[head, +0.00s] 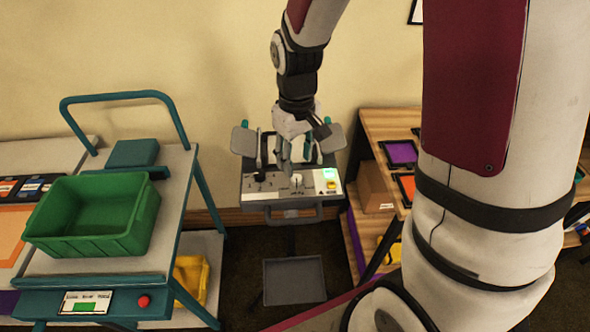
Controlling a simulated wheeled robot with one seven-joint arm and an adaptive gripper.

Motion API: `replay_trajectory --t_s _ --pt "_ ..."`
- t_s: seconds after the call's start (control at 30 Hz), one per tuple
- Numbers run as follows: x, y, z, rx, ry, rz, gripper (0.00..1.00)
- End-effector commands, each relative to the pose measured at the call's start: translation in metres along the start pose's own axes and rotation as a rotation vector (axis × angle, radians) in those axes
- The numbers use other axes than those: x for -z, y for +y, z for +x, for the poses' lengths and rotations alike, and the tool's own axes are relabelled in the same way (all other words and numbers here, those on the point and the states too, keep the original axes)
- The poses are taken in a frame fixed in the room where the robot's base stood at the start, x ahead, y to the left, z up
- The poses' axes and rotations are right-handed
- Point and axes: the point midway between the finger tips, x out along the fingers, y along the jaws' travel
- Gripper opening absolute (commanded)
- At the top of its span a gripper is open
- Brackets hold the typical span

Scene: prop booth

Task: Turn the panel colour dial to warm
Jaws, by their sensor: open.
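The control panel (264,194) stands against the wall in the middle of the head view. It has a pale face with small dark markings, a lit green display at its right and a yellow part below that. A small white knob (296,179), which looks like the dial, sits near the panel's middle. Its pointer and labels are too small to read. My gripper (294,160) is open and points down at the panel, just above and behind the knob. I cannot tell whether a finger touches the knob. The gripper hides part of the panel's back.
A teal cart (163,226) with a green bin (97,216) stands at the left. A wooden shelf (386,124) with coloured tablets and a cardboard box (374,186) is close at the right. A grey tray (294,280) sits low below the panel. My arm hides much of the right side.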

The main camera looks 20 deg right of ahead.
Motion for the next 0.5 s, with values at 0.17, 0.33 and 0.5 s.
replay_trajectory --t_s 0.17,0.33,0.5 --pt "-0.002 -0.001 0.033 0.001 -0.005 0.000 0.43" --pt "-0.001 0.000 0.051 0.001 -0.002 0.000 0.43" --pt "-0.001 0.000 0.058 0.000 0.000 0.000 0.43"
